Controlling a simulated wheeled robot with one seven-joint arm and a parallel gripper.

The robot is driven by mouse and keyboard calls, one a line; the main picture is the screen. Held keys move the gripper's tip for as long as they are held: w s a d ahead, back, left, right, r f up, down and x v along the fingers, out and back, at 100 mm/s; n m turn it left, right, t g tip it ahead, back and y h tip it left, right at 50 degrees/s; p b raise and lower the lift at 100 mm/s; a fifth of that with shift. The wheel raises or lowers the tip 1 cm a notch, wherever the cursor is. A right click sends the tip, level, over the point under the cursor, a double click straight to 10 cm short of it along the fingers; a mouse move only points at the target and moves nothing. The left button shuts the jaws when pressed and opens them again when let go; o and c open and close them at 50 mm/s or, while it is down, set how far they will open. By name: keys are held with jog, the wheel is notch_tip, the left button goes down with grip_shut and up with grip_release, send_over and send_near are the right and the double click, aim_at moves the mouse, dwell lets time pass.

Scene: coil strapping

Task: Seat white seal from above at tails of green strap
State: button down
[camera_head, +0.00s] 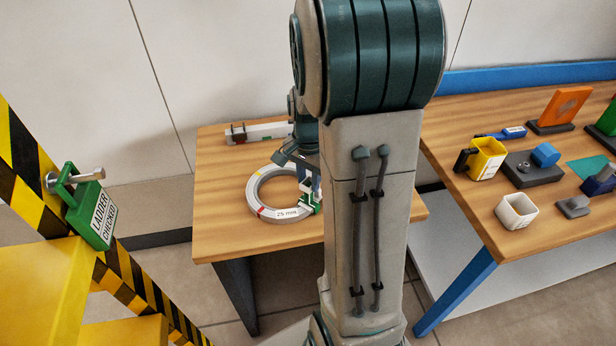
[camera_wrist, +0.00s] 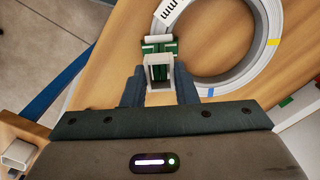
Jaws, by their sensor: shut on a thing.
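A grey-white coil (camera_head: 258,208) marked "25 mm" lies flat on the small wooden table. It also shows in the wrist view (camera_wrist: 267,50). A green strap (camera_head: 308,205) is at the coil's near right side, and its green tails (camera_wrist: 170,46) show just ahead of my fingers in the wrist view. My gripper (camera_wrist: 159,85) is shut on a white, open-ended seal (camera_wrist: 159,72). The seal is held beside the green strap at the coil's edge. Whether it touches the tails I cannot tell. In the head view my arm partly hides this spot.
A white-and-grey tool or bar (camera_head: 258,132) lies at the table's back. A second table on the right holds a yellow mug (camera_head: 487,158), a white cup (camera_head: 516,211) and other items.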

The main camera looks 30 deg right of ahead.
jog(key=shift+f+b, duration=0.7)
jog(key=shift+f, duration=0.35)
jog(key=c, duration=1.1)
grip_release()
jog(key=shift+r, duration=0.1)
notch_tip(320, 180, up, 14)
jog(key=shift+f, duration=0.15)
